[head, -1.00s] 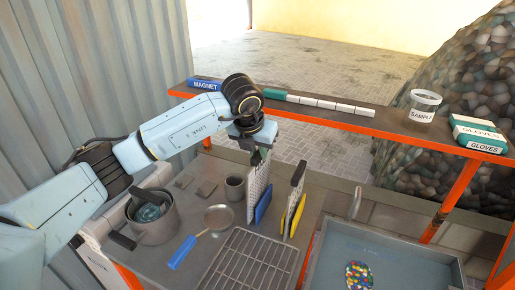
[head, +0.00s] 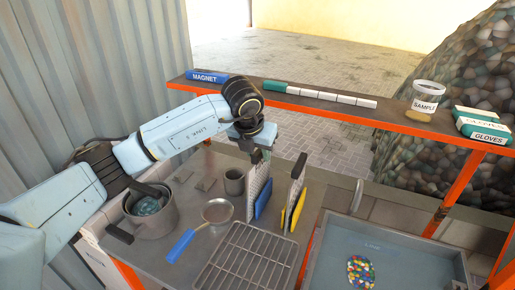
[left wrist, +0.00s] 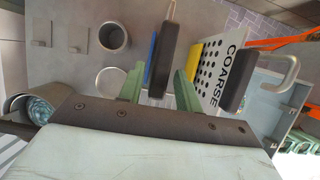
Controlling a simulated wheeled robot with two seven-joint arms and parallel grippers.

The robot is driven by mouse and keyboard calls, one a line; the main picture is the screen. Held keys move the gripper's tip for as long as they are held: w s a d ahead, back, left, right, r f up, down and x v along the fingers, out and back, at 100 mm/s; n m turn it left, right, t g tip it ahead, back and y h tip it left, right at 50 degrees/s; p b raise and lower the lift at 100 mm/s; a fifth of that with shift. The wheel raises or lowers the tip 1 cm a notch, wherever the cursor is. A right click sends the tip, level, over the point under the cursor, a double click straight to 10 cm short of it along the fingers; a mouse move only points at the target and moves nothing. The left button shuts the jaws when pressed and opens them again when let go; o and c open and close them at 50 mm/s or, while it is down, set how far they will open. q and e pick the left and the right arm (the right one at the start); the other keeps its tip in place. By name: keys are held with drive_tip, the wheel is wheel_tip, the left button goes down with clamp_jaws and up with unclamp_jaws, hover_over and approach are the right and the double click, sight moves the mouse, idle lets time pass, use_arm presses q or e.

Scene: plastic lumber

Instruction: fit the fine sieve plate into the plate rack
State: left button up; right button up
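A pale perforated plate (head: 254,190) with blue beside it stands upright on the grey bench in the head view, under my left gripper (head: 256,152). I take it for the fine sieve plate; its label is hidden. In the left wrist view my green fingers (left wrist: 158,82) are spread, one on each side of a dark grip bar (left wrist: 167,55) with a blue edge (left wrist: 152,57) beside it. I see no clear contact. To the right stands the yellow-edged coarse plate (left wrist: 211,65), marked COARSE. I cannot make out the plate rack's slots. My right gripper is not in view.
A wire grid (head: 247,262) lies in front of the plates. A blue-handled pan (head: 182,245), a pot (head: 150,215) and a grey cup (head: 233,181) stand to the left. A tray (head: 400,255) with coloured pellets is at right. An orange-edged shelf (head: 385,115) runs behind.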

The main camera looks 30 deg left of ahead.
use_arm(q)
drive_tip(key=shift+o, duration=0.6)
drive_tip(key=shift+r, duration=0.1)
drive_tip(key=shift+r, duration=0.1)
drive_tip(key=shift+r, duration=0.25)
drive_tip(key=v, duration=1.2)
drive_tip(key=shift+s+r, duration=0.25)
drive_tip(key=shift+r, duration=0.1)
